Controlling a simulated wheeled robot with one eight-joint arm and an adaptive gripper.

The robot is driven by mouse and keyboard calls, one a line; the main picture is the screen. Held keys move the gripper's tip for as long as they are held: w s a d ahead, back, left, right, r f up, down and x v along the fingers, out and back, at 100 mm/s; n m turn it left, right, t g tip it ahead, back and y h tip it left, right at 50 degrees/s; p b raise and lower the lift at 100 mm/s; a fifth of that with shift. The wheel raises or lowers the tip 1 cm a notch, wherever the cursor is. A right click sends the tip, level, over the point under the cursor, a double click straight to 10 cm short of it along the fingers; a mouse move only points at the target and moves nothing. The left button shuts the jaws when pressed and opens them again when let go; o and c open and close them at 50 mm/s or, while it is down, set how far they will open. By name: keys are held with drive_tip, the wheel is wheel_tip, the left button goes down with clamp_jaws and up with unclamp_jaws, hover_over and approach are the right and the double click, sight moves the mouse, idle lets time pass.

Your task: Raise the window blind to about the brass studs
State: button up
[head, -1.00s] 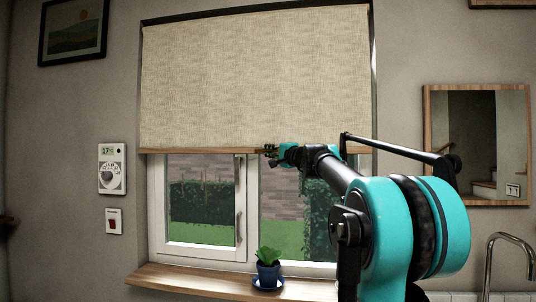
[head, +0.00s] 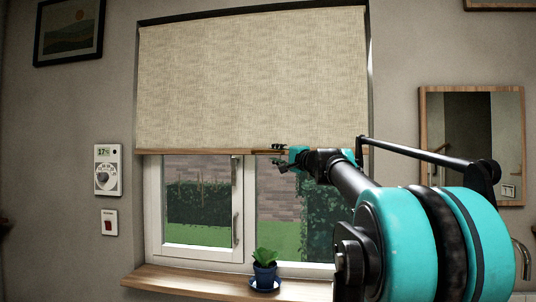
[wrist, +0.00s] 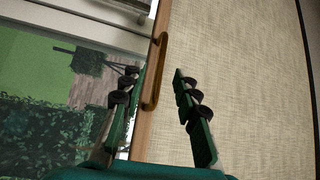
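The window blind (head: 250,80) is a beige woven sheet with a wooden bottom bar (head: 200,152). It covers the upper part of the window, and its bar hangs level across it. In the wrist view a curved pull handle (wrist: 154,75) is fixed to the bar, which runs upright in that picture. My gripper (head: 277,156) is at the bar, right of the window's middle. In the wrist view my gripper (wrist: 156,78) is open, with one finger on each side of the handle. Neither finger visibly grips it. I cannot make out the brass studs.
A potted plant (head: 264,265) on a blue saucer stands on the wooden sill (head: 190,281) below. A window handle (head: 236,230) is on the frame. A thermostat (head: 107,170) and red switch (head: 109,222) are left; a mirror (head: 432,150) is right.

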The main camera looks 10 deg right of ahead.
drive_tip(key=v, duration=0.5)
idle(0.3)
drive_tip(key=s+a+f+n+g+h, duration=0.1)
drive_tip(key=s+a+f+n+g, duration=0.25)
drive_tip(key=f, duration=0.85)
drive_tip(key=s+a+f+n+g, duration=0.2)
drive_tip(key=s+a+f, duration=0.15)
drive_tip(key=f, duration=0.95)
drive_tip(key=s+a+f+n+g+h, duration=0.1)
drive_tip(key=s+a+f+n+g, duration=0.2)
drive_tip(key=f, duration=0.9)
drive_tip(key=s+d+f+n+g+h, duration=0.1)
drive_tip(key=s+d+f+g+h, duration=0.1)
drive_tip(key=s+f, duration=0.8)
drive_tip(key=s+d+f+n+g+h, duration=0.1)
drive_tip(key=s+d+f+h, duration=0.4)
drive_tip(key=s+f, duration=0.6)
wheel_tip(320, 180, down, 5)
drive_tip(key=shift+s+d+g, duration=0.25)
drive_tip(key=shift+d+g, duration=0.5)
drive_tip(key=shift+d, duration=0.35)
drive_tip(key=shift+a+n, duration=0.15)
drive_tip(key=shift+n, duration=0.1)
